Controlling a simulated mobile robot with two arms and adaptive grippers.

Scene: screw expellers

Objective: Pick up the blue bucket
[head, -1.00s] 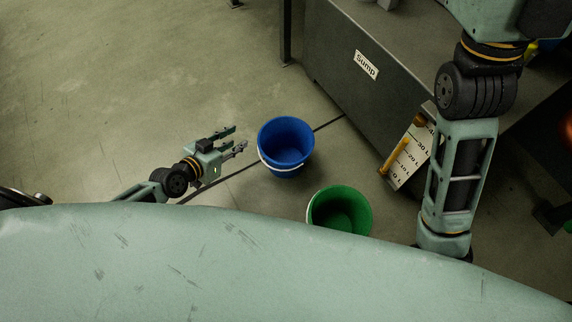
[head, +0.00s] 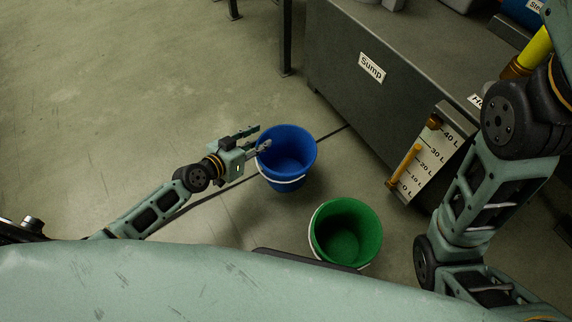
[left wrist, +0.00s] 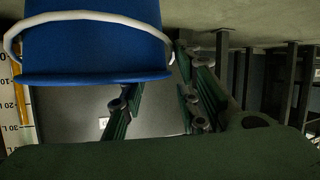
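The blue bucket (head: 288,172) stands upright on the floor in the middle of the head view, with its white handle hanging down on its near side. My left gripper (head: 263,137) is at the bucket's upper left rim. Its two fingers are apart, with the tips at or just over the rim; I cannot tell whether they touch it. In the left wrist view, the bucket (left wrist: 95,48) fills the upper left, upside down, beside the open fingers (left wrist: 160,90). Nothing is held between them. My right arm shows at the right, but its gripper is out of view.
A green bucket (head: 345,236) stands on the floor in front and to the right. A grey sump box (head: 400,80) with a litre scale (head: 424,160) on its side stands behind and to the right. A thin dark line crosses the floor. The floor at the left is clear.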

